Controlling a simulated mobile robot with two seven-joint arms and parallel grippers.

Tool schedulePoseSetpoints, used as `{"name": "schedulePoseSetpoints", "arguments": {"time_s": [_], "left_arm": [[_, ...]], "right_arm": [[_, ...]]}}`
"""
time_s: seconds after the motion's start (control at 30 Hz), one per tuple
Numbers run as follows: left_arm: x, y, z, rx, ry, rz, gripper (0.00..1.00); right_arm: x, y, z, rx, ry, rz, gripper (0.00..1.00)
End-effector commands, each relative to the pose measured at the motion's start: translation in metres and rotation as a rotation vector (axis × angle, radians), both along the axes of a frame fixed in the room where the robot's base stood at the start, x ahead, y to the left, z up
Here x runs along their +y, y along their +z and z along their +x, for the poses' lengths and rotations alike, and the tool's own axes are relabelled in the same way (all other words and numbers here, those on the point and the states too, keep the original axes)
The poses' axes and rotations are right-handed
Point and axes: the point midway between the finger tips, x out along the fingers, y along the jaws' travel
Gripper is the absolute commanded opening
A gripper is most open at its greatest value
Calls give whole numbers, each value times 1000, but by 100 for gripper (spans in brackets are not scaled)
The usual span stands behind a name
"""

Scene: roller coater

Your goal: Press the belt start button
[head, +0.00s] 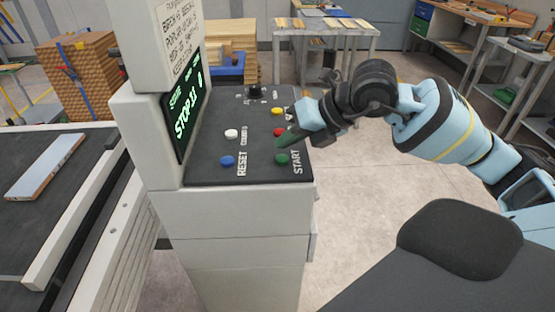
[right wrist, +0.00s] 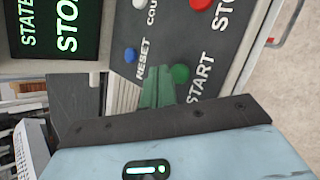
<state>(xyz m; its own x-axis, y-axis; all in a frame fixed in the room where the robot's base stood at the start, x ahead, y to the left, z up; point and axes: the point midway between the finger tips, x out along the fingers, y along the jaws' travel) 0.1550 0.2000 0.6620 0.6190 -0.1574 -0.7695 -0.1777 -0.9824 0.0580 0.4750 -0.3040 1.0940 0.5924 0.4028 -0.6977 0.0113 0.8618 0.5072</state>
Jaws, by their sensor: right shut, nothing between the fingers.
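The green start button (head: 282,158) sits at the front right of the dark sloped control panel, beside the START label. It also shows in the right wrist view (right wrist: 180,73). My right gripper (head: 284,143) has green fingers that are shut and empty. Its tips are over the panel just behind the start button, between it and the red button (head: 279,132). In the right wrist view the closed fingertips (right wrist: 160,74) appear just left of the green button; I cannot tell whether they touch it. My left gripper is not in view.
A blue reset button (head: 227,160), a white button (head: 231,133), a yellow button (head: 277,111) and a black knob (head: 255,91) share the panel. The screen (head: 185,108) reads STOP. A board (head: 46,165) lies on the belt at left.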

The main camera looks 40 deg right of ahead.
Motion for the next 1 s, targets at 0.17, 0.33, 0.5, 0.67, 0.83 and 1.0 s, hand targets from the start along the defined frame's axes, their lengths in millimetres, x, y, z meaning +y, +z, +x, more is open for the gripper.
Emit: {"name": "schedulePoseSetpoints", "arguments": {"time_s": [0.17, 0.33, 0.5, 0.67, 0.83, 1.0], "left_arm": [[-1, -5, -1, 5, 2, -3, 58], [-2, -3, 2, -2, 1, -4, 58], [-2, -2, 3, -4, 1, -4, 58], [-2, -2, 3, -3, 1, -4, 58], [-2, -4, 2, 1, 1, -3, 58], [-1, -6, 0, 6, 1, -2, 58]], "right_arm": [[0, -9, 0, 1, 1, 0, 0], [0, -9, 0, -2, 1, 0, 0], [0, -9, 0, -2, 0, 0, 0], [0, -9, 0, -2, 0, 0, 0], [0, -9, 0, -2, 0, 0, 0], [0, -9, 0, -2, 0, 0, 0]]}}
